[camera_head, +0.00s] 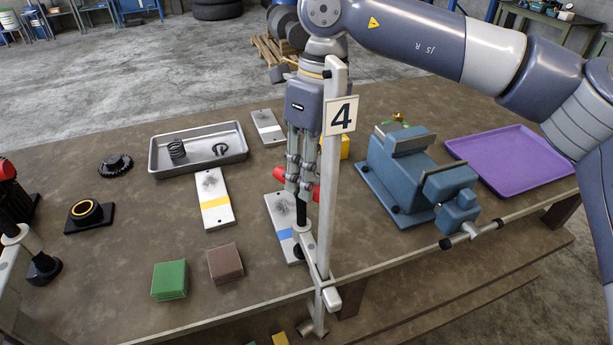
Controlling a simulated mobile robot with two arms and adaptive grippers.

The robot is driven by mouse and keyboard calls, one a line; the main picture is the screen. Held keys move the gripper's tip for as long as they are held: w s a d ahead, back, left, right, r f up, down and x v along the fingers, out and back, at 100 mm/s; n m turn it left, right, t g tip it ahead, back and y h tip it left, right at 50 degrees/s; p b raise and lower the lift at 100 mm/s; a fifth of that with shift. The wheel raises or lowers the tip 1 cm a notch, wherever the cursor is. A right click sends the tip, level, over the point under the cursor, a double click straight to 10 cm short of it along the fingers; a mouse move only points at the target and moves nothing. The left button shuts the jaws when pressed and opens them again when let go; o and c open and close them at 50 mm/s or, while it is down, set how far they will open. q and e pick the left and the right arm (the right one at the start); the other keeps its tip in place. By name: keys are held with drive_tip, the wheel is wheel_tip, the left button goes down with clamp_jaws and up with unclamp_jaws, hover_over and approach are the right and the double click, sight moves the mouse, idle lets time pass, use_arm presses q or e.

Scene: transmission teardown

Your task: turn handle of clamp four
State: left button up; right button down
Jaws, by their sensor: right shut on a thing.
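Clamp four (328,190) stands upright at the table's front edge, a tall grey bar with a white sign (341,115) reading "4". Its lower part hangs below the edge. Its red handle (315,193) shows on both sides of my right gripper (299,188), which comes down from above. The gripper is shut on the handle, with its fingers around the middle. The bar and fingers hide part of the handle. A plate with a blue stripe (284,236) lies flat beneath the clamp. My left gripper is out of view.
A blue vise (395,175) and a purple tray (512,161) are to the right. A metal tray (158,168) with a spring and a yellow-striped plate (214,217) are to the left. Green (169,281) and brown (225,264) blocks sit near the front edge.

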drive_tip(key=n, duration=0.4)
drive_tip(key=n+h, duration=0.1)
drive_tip(key=n, duration=0.1)
drive_tip(key=shift+w+g, duration=0.3)
drive_tip(key=n+h, duration=0.1)
drive_tip(key=n, duration=0.4)
drive_tip(key=shift+w+a+p, duration=0.15)
drive_tip(key=shift+p, duration=0.15)
drive_tip(key=shift+n, duration=0.4)
drive_tip(key=c, duration=1.5)
unclamp_jaws()
drive_tip(key=shift+w+r, duration=0.1)
drive_tip(key=shift+r, duration=0.05)
drive_tip(key=r, duration=0.3)
drive_tip(key=w+r, duration=0.1)
drive_tip(key=r, duration=0.3)
drive_tip(key=w+r, duration=0.1)
drive_tip(key=r, duration=0.3)
drive_tip(key=shift+a+r, duration=0.25)
drive_tip(key=shift+a, duration=0.15)
drive_tip(key=shift+w, duration=0.1)
